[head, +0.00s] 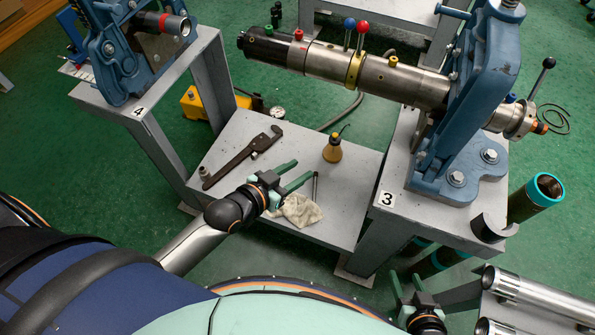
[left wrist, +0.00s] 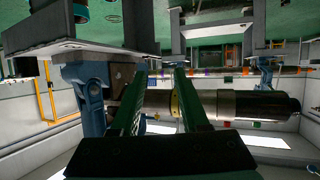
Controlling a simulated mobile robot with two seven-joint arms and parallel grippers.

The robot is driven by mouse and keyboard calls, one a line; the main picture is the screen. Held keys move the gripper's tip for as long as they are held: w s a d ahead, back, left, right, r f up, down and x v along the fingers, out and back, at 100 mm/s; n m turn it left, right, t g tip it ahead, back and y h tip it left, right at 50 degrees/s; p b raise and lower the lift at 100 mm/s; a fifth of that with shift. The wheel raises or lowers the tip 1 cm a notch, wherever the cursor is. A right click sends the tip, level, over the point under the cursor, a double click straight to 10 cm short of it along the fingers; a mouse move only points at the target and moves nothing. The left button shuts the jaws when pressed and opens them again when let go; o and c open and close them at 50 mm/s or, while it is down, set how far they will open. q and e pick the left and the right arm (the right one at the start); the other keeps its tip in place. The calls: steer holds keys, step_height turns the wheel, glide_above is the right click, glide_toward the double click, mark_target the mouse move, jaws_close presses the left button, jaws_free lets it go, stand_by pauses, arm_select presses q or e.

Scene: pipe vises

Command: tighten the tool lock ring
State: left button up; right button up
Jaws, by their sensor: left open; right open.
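A long steel tool (head: 400,80) with a black end is clamped across the blue vise (head: 470,110) marked 3 and sticks out to the left. A yellow ring (head: 355,68) with a blue-knobbed and a red-knobbed lever sits around its middle; I take this as the lock ring. My left gripper (head: 303,172) is open and empty, over the low shelf, apart from the tool. In the left wrist view the tool (left wrist: 245,104) and its yellow ring (left wrist: 175,103) appear beyond the open fingers (left wrist: 158,75). My right gripper (head: 408,279) is open and empty at the bottom.
A pipe wrench (head: 240,158), an oil can (head: 332,148) and a rag (head: 298,210) lie on the low shelf (head: 225,140). Another vise (head: 125,50) stands on bench 4. Steel pipes (head: 540,298) and a teal-collared pipe (head: 538,195) are at the right.

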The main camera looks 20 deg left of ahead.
mark_target(359, 42)
arm_select(q)
steer(key=shift+s+f, duration=0.1)
steer(key=shift+c, duration=0.3)
steer(key=c, duration=0.3)
steer(key=shift+d+r, duration=0.25)
steer(key=shift+c, duration=0.8)
steer(key=w+d+r+n+t+h, duration=0.1)
steer(key=r, duration=0.2)
steer(key=w+d+r+n+t+h+b, duration=0.1)
steer(key=d+r+n, duration=0.1)
steer(key=r, duration=0.1)
steer(key=w+d+r+n+t+h, duration=0.1)
steer(key=r+h, duration=0.1)
steer(key=r, duration=0.1)
steer(key=shift+w+d+r+b, duration=0.15)
steer(key=shift+w+r+b, duration=0.15)
steer(key=shift+b, duration=0.05)
jaws_close()
steer(key=w+a+r+n+t+y+b, duration=0.2)
steer(key=w+a+r+n+t+y, duration=0.25)
steer(key=n, duration=1.05)
steer(key=x, duration=0.5)
steer(key=r+x, duration=0.1)
steer(key=x, duration=0.4)
steer(key=d+b+x, duration=0.1)
steer(key=x, duration=0.4)
steer(key=shift+s+r, duration=0.15)
steer(key=shift+s, duration=0.15)
